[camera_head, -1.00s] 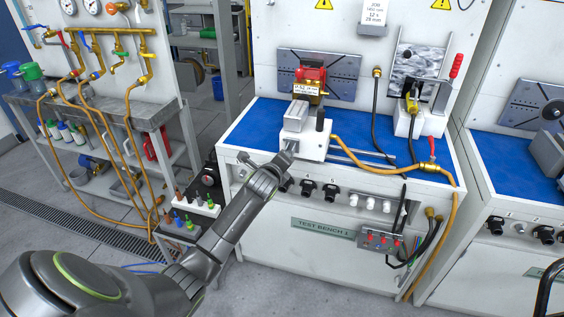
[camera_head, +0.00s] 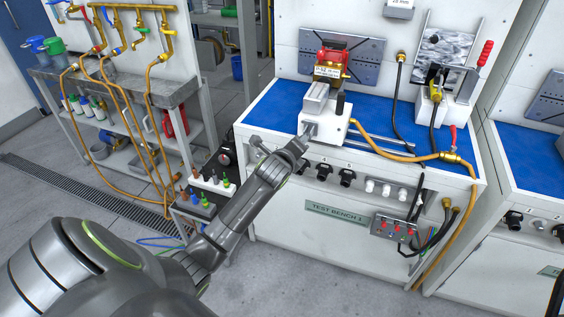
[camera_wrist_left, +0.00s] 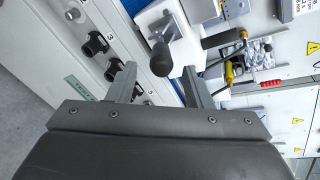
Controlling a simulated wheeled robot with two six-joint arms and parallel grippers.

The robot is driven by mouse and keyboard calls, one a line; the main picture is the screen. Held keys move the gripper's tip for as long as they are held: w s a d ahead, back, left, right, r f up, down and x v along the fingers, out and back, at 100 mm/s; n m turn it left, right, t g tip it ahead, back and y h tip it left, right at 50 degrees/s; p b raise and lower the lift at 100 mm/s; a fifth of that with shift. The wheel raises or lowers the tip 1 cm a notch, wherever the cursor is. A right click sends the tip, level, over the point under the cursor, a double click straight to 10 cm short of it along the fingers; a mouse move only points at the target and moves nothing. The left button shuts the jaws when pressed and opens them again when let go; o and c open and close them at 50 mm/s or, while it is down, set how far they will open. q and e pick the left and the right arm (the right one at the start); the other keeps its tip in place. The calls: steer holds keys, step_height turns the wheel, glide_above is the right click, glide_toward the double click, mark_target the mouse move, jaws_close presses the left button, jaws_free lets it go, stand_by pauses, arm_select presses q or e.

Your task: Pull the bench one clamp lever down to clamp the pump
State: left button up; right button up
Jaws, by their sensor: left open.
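The red and brass pump (camera_head: 331,66) with a white label sits at the back of test bench one, against a grey plate. In front of it is a white block (camera_head: 327,121) with a grey top piece and an upright black handle (camera_head: 340,104). A red-handled lever (camera_head: 485,55) stands upright at the right fixture. Which of these is the clamp lever is not certain. My left gripper (camera_head: 308,131) is at the block's front left. In the wrist view the open fingers (camera_wrist_left: 158,76) straddle a black knob (camera_wrist_left: 161,58); contact cannot be told. My right gripper is out of view.
An orange hose (camera_head: 395,155) and metal rails (camera_head: 380,143) run right of the block. Black knobs (camera_head: 325,171) and switches line the bench front. A shelf cart (camera_head: 95,100) with hoses stands left. The blue bench top (camera_head: 265,118) left of the block is clear.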

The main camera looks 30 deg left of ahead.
arm_select(q)
steer(key=v, duration=1.3)
steer(key=shift+s+d+b, duration=0.15)
steer(key=shift+s+b, duration=0.15)
steer(key=shift+b, duration=0.15)
step_height(320, 180, down, 21)
steer(key=s+a+n+g, duration=0.2)
steer(key=n+g, duration=0.2)
steer(key=n, duration=0.2)
steer(key=s+f+n+g+h, duration=0.1)
steer(key=s+f+n, duration=0.25)
steer(key=f, duration=0.45)
steer(key=s+f+n+g, duration=0.2)
steer(key=s+f, duration=0.3)
steer(key=f, duration=0.3)
steer(key=s+d+f+n+g, duration=0.1)
steer(key=s+f+n+g, duration=0.1)
steer(key=s+f, duration=0.4)
steer(key=s+d+f+n+g, duration=0.1)
steer(key=s+f+n, duration=0.4)
steer(key=s, duration=1.1)
steer(key=s+d+f+n+g+h, duration=0.1)
steer(key=s+f+n, duration=0.3)
steer(key=s+f, duration=0.4)
steer(key=s+d+g, duration=0.1)
steer(key=s, duration=0.2)
steer(key=shift+s+d+g, duration=0.25)
steer(key=shift+s+g, duration=0.05)
steer(key=shift+s, duration=0.1)
